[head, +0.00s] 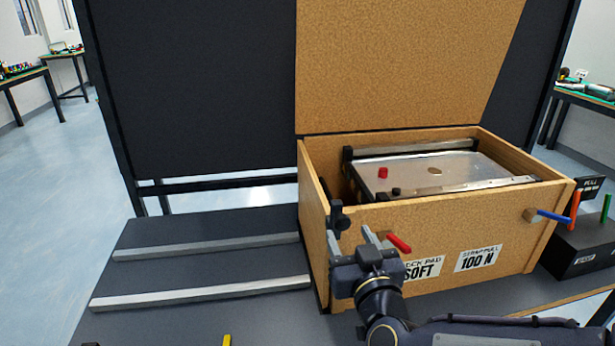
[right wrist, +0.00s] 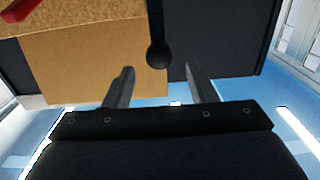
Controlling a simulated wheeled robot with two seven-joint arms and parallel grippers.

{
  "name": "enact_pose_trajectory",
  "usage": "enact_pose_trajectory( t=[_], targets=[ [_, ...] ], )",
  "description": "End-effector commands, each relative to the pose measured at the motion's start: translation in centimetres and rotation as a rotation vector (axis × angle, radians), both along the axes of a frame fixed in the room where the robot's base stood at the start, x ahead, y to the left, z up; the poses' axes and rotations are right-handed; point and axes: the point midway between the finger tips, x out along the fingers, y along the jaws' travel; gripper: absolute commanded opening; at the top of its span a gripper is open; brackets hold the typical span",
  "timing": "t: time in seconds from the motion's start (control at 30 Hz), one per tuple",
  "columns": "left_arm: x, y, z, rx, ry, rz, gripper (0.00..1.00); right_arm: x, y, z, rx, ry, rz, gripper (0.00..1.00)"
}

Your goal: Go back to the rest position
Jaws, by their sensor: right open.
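My right gripper (head: 352,238) is open at the front left of a wooden box (head: 420,230), its fingers pointing towards the box. A black knob (head: 339,216) on the box's front stands at the fingertips. In the right wrist view the same knob (right wrist: 158,54) shows between the two open fingers (right wrist: 160,84); whether it touches a finger I cannot tell. Nothing is gripped. My left gripper is not in view.
The box's lid (head: 410,65) stands open. Inside are a clear plate (head: 435,168) and a red knob (head: 383,173). Two metal rails (head: 205,247) lie left; a black block (head: 585,245) stands right.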

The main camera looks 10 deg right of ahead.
Motion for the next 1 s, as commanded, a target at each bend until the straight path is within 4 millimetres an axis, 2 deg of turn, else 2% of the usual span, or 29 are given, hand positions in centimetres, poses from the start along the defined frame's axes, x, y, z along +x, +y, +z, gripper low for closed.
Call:
enact_pose_trajectory(
  t=[0.17, 0.27, 0.47, 0.6, 0.73, 0.83, 1.0],
  targets=[
    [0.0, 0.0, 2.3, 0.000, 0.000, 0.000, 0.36, -1.0, -0.6, 1.3, 0.099, 0.113, 0.093, 0.51],
    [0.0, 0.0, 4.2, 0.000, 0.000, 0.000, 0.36, -3.0, -1.0, 1.9, 0.179, 0.242, 0.181, 0.51],
    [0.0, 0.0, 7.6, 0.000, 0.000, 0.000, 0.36, -9.7, -2.4, 1.6, 0.281, 0.581, 0.269, 0.51],
    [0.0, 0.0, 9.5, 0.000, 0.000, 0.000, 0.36, -15.1, -3.9, 0.7, 0.315, 0.820, 0.232, 0.51],
    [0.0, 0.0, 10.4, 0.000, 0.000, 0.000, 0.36, -19.0, -5.1, -0.1, 0.336, 0.982, 0.170, 0.51],
    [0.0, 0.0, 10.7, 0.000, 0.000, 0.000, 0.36, -20.8, -5.5, -0.6, 0.345, 1.052, 0.139, 0.51],
    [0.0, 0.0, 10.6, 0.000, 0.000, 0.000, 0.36, -21.5, -5.7, -0.9, 0.347, 1.082, 0.126, 0.51]
  ],
)
